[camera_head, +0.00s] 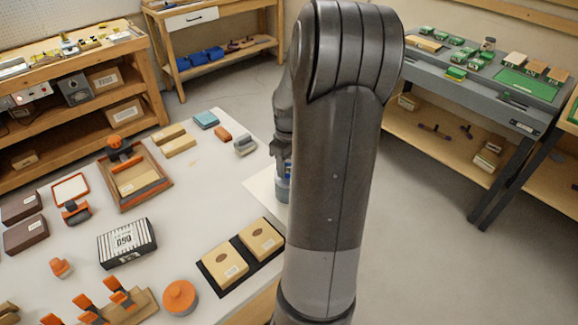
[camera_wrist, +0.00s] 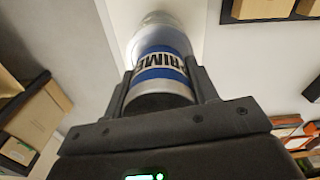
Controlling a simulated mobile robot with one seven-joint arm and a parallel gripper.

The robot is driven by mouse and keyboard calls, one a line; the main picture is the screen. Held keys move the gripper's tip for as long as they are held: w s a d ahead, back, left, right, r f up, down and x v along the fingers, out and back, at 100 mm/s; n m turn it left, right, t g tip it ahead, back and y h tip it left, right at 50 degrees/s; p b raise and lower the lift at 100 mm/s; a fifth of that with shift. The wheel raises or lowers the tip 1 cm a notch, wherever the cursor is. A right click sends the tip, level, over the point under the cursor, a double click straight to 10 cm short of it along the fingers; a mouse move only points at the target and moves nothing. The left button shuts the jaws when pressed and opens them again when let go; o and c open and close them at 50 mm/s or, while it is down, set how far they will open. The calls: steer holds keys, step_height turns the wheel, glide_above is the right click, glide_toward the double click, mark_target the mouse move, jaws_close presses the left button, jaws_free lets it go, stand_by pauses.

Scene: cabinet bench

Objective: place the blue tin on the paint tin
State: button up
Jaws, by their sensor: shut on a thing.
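My gripper (camera_wrist: 163,88) is shut on a tin with a blue band and the letters PRIME, the blue tin (camera_wrist: 158,62). Its fingers are on either side of the tin, and its grey round end faces the wrist camera. Beyond it, in line with it, is a pale silvery round shape (camera_wrist: 157,19), perhaps the paint tin. I cannot tell whether the two touch. In the head view my arm hides most of this; a bit of blue (camera_head: 287,168) shows at the gripper, with a grey-blue round body (camera_head: 282,188) just below it.
A white board (camera_head: 262,188) lies under the tins at the table's right edge. A black tray (camera_head: 240,278) with two tan boxes is nearer. A striped box (camera_head: 127,243), a wooden tray (camera_head: 161,186) and an orange round thing (camera_head: 180,298) stand to the left. Bare table lies between.

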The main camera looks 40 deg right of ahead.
steer(key=shift+f, duration=0.55)
steer(key=shift+f, duration=0.15)
steer(key=o, duration=1.1)
